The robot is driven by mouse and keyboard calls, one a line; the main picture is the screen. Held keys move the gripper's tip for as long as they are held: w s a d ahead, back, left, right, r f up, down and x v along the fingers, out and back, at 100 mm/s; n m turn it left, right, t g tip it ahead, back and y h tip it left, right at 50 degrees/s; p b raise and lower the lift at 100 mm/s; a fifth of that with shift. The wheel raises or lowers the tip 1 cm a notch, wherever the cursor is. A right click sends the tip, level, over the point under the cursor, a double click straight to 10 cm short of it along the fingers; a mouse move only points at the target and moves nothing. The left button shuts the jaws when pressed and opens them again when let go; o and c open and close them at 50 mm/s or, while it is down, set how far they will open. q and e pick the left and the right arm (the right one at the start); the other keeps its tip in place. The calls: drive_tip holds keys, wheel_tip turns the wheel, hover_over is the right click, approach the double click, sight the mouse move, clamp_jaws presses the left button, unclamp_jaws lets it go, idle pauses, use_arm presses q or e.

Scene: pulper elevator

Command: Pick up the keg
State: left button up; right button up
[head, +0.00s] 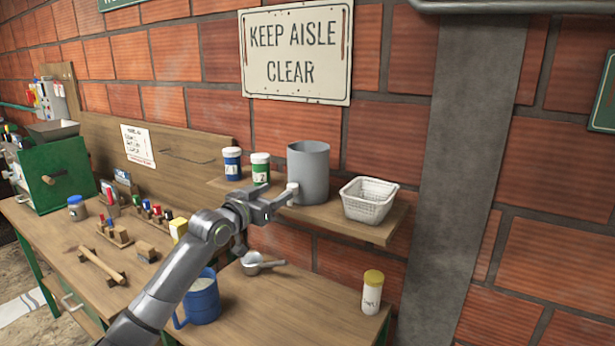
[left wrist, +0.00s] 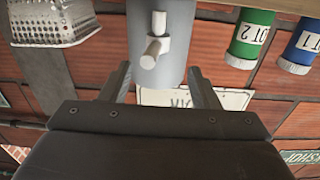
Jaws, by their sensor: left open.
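The keg (head: 308,172) is a plain grey upright cylinder on the wall shelf, with a pale tap (head: 293,192) low on its front. My left gripper (head: 281,196) is open in front of the keg's lower part, close to the tap. In the left wrist view, which is upside down, the keg (left wrist: 180,62) and its tap (left wrist: 155,47) lie in line with the gap between the open fingers (left wrist: 159,70). Whether the fingers touch the keg, I cannot tell. My right gripper is out of view.
The wooden shelf (head: 335,222) also holds a white basket (head: 368,200) right of the keg, and a green jar (head: 260,168) and a blue jar (head: 232,163) left of it. Below, a bench holds a blue mug (head: 203,300), a metal scoop (head: 258,263) and a yellow-capped shaker (head: 372,292).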

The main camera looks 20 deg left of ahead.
sight(290, 187)
use_arm(q)
drive_tip(key=shift+w+d+f+p, duration=0.1)
drive_tip(key=shift+w+d+p, duration=0.2)
drive_tip(key=shift+w, duration=0.4)
drive_tip(key=shift+w+d+p, duration=0.1)
drive_tip(key=shift+w+p, duration=0.25)
drive_tip(key=shift+w, duration=0.35)
drive_tip(key=shift+w+d+f+p, duration=0.1)
drive_tip(key=shift+w+d+p, duration=0.2)
drive_tip(key=shift+w, duration=1.1)
drive_tip(key=shift+c, duration=0.5)
clamp_jaws()
